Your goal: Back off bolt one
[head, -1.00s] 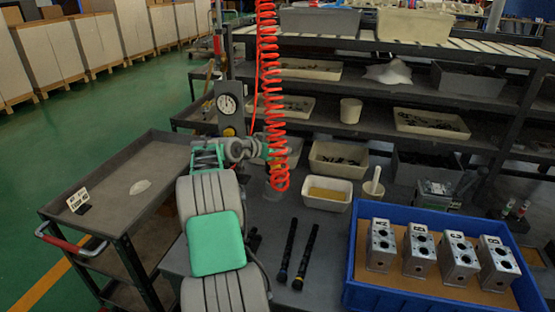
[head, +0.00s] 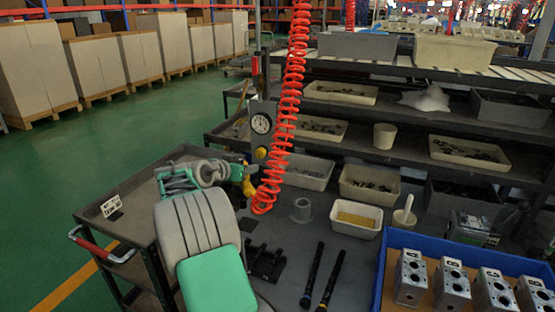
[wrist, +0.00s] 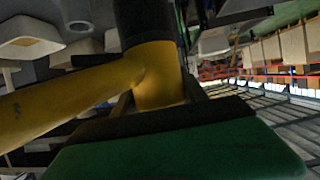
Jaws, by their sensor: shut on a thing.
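My gripper (head: 234,172) is shut on a yellow tool (head: 247,184), beside the red coiled hose. In the wrist view the tool (wrist: 70,102) has a yellow body with a long arm to the left and a thick black cylinder (wrist: 148,22) above. The wrist view also shows my gripper's dark jaw (wrist: 165,120) below it. I cannot tell whether the hose joins the tool. Several silver valve blocks (head: 410,278) stand upright in a blue tray (head: 440,242) at the lower right, well away from my gripper. Bolt one cannot be made out.
The red coiled hose (head: 284,110) hangs close to my gripper. Two black bars (head: 330,280) and a black fixture (head: 265,262) lie on the bench. A grey trolley (head: 150,193) with a small sign (head: 111,207) stands left. Shelves with bins rise behind; a gauge (head: 261,124) stands nearby.

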